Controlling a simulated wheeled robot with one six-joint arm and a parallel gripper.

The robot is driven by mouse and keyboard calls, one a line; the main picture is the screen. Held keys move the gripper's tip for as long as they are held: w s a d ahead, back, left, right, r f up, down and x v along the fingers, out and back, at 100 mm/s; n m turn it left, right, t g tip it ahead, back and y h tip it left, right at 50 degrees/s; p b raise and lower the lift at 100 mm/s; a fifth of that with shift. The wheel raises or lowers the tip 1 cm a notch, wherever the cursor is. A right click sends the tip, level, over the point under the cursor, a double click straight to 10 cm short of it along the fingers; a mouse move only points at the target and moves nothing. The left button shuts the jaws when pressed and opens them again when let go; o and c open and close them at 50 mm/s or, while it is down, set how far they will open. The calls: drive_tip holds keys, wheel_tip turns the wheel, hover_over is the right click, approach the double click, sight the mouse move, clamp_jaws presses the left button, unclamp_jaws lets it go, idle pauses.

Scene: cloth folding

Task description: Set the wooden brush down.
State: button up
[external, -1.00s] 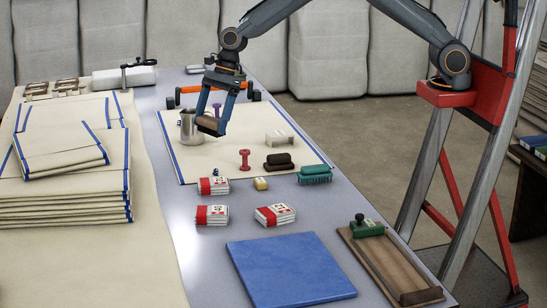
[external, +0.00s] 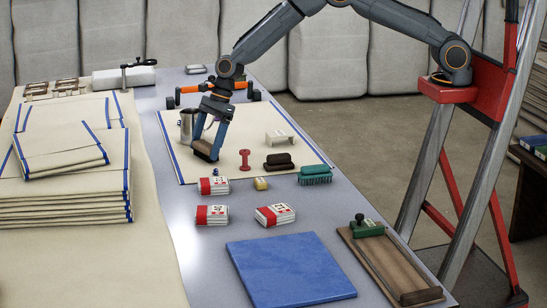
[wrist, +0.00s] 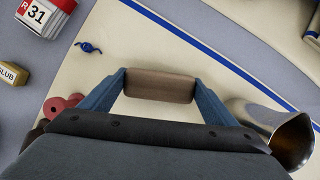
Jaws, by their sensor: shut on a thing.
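My gripper (external: 205,151) is shut on the wooden brush (external: 203,147), a short brown block, low over the cream cloth with blue edges (external: 206,175). In the wrist view the brush (wrist: 160,86) lies crosswise between the two blue fingers, with the cream cloth (wrist: 130,50) below it. I cannot tell whether its underside touches the cloth. The metal cup (external: 186,125) stands just behind and left of it; it also shows in the wrist view (wrist: 285,135).
A red spool (external: 245,160), dark brushes (external: 279,163), a small stand (external: 280,139) and a green brush (external: 315,174) are to the right. Banded packs (external: 214,185) and a yellow block (external: 261,184) lie in front. Cloth stacks (external: 70,200) stand left. Cloth between brush and spool is clear.

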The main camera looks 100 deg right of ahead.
drive_tip(key=shift+f, duration=0.25)
drive_tip(key=o, duration=1.1)
drive_tip(key=shift+s+r, duration=0.1)
drive_tip(key=shift+r, duration=0.45)
drive_tip(key=b+v, duration=0.2)
drive_tip(key=v, duration=0.9)
drive_tip(key=s+a+r+n+g, duration=0.1)
drive_tip(key=s+a+n, duration=0.55)
drive_tip(key=s, duration=0.25)
drive_tip(key=s+a+r+n+g, duration=0.1)
drive_tip(key=s+a+n, duration=0.4)
drive_tip(key=s+n, duration=0.35)
drive_tip(key=s+a+n, duration=0.2)
drive_tip(key=s+n, duration=0.3)
drive_tip(key=s, duration=0.3)
drive_tip(key=s+a+n+g+h, duration=0.1)
drive_tip(key=s+n, duration=0.5)
drive_tip(key=s, duration=0.2)
drive_tip(key=s+a+f+n, duration=0.1)
drive_tip(key=s+a+n, duration=0.1)
drive_tip(key=s+n, duration=0.3)
drive_tip(key=shift+s+a+n+g+h, duration=0.15)
drive_tip(key=shift+s+g+h, duration=0.05)
drive_tip(key=shift+s, duration=0.7)
drive_tip(key=shift+s+a+n+g+h, duration=0.15)
drive_tip(key=shift+s+g+h, duration=0.05)
drive_tip(key=shift+s, duration=0.75)
